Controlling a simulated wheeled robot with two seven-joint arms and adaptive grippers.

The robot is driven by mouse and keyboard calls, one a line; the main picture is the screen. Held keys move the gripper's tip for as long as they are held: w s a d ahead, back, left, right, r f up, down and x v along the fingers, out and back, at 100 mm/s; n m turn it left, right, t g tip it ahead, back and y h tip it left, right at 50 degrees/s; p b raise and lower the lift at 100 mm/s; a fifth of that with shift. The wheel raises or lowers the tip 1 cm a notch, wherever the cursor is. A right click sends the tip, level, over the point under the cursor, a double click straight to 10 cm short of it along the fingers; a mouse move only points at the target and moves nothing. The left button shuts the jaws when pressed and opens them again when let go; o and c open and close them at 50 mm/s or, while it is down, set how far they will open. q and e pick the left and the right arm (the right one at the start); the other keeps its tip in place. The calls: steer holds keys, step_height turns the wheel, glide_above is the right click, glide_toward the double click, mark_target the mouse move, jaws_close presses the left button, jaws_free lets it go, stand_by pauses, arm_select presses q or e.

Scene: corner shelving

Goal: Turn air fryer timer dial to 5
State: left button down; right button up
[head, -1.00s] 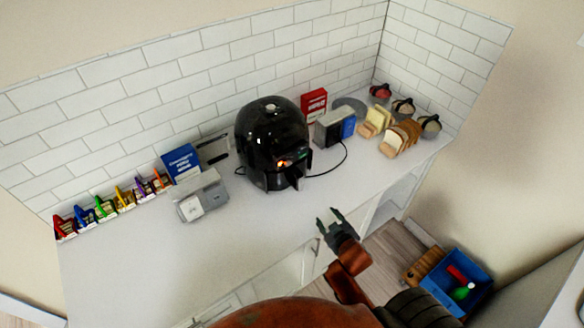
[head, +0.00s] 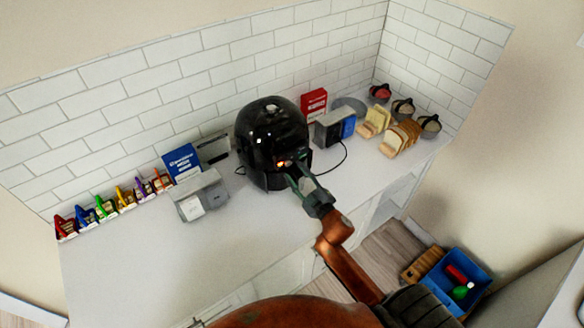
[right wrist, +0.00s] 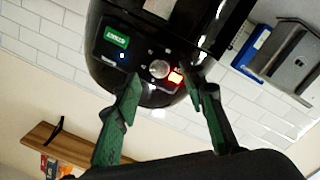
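The black air fryer (head: 271,132) stands on the white counter against the tiled wall. In the right wrist view its front panel (right wrist: 140,58) shows a green display, a round silver dial (right wrist: 159,69) and a red-orange light beside the dial. I cannot read the dial's setting. My right gripper (head: 299,174) is at the front of the air fryer. In the right wrist view the right gripper (right wrist: 163,88) is open, its two green fingers on either side of the dial area; contact with the dial cannot be told. My left gripper is not in view.
A grey appliance (head: 202,195) stands left of the air fryer, with a blue box (head: 182,163) behind it. A toaster (head: 333,126), a red box (head: 314,105) and bread slices (head: 400,138) are to the right. The front left counter (head: 130,265) is clear.

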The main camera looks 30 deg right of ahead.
mark_target(289, 165)
steer(key=shift+w, duration=1.6)
jaws_close()
